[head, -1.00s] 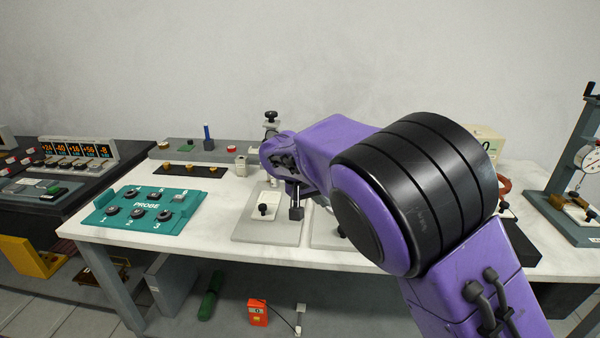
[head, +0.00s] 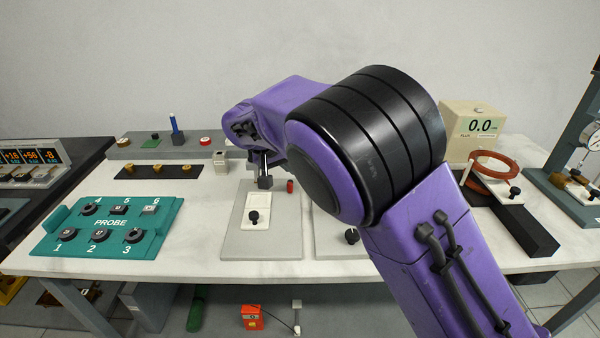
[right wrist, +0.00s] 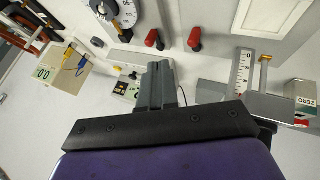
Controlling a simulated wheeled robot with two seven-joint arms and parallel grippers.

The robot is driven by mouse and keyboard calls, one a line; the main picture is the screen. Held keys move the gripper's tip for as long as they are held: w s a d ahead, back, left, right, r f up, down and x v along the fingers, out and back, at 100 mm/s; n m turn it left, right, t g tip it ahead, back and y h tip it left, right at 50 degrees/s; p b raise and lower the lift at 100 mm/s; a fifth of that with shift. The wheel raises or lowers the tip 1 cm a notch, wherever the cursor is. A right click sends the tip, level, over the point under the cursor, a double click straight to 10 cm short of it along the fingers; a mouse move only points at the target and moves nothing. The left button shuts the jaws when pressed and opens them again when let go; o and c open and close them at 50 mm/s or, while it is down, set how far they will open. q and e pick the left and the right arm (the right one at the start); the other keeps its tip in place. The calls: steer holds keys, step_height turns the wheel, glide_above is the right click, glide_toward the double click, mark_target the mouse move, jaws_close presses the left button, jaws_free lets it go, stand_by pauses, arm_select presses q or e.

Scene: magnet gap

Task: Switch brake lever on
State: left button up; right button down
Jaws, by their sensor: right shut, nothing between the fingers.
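My right gripper (head: 265,182) is shut and empty over the white bench, close to the back end of a grey base plate. Its closed fingers also show in the right wrist view (right wrist: 160,88). In that view two red-capped levers, a left one (right wrist: 152,39) and a right one (right wrist: 194,39), stand apart beyond the fingertips. In the head view a small red cap (head: 290,186) stands just right of my gripper. No label shows which one is the brake lever. My purple arm hides part of the bench. My left gripper is not in view.
A teal probe board (head: 60,241) lies at the left. A grey console (head: 125,150) with a blue post (head: 174,125) stands at the back. A flux meter box (head: 472,118) and a red coil (head: 505,162) are at the right. A dial (right wrist: 118,12) shows in the wrist view.

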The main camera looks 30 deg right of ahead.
steer(key=x, duration=0.9)
steer(key=shift+w+f, duration=0.15)
steer(key=shift+w, duration=0.05)
